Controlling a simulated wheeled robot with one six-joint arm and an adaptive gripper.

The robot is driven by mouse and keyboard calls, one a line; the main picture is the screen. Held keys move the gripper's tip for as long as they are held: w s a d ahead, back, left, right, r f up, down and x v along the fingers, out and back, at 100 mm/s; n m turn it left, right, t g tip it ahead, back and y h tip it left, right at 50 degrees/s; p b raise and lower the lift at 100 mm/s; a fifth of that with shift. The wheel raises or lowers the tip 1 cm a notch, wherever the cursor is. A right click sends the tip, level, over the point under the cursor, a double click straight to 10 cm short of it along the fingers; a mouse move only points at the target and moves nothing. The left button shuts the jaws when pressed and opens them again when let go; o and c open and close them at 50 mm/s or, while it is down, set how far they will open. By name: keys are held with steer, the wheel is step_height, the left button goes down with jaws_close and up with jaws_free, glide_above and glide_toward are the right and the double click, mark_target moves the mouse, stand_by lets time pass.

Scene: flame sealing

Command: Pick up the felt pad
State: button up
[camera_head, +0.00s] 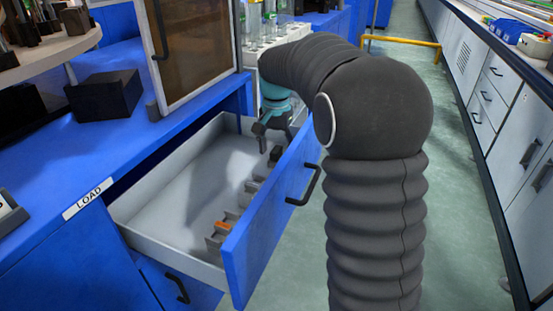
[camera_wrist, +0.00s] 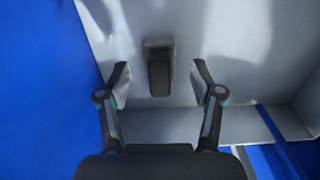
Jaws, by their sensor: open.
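A small dark block, which I take to be the felt pad (camera_wrist: 159,74), sits in the open drawer in the wrist view. It has a grey upper end and a darker lower face. A dark piece that may be the same pad (camera_head: 275,155) shows by the drawer's front panel in the head view. My gripper (camera_wrist: 161,84) is open, with one finger on each side of the block and clear gaps between. In the head view my gripper (camera_head: 269,134) hangs over the far end of the drawer, pointing down. Nothing is held.
The light grey drawer (camera_head: 180,190) is pulled out under the blue bench. Several small holders, one with an orange part (camera_head: 229,219), line its front panel. A black block (camera_head: 104,95) and a brown-paned cabinet door (camera_head: 193,45) are above. Most of the drawer floor is bare.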

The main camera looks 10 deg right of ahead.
mark_target(276, 149)
step_height(276, 149, down, 2)
steer(key=shift+f, duration=0.1)
steer(key=c, duration=1.2)
steer(key=shift+c, duration=0.2)
step_height(276, 149, up, 10)
steer(key=shift+r+p, duration=0.1)
steer(key=shift+p, duration=0.55)
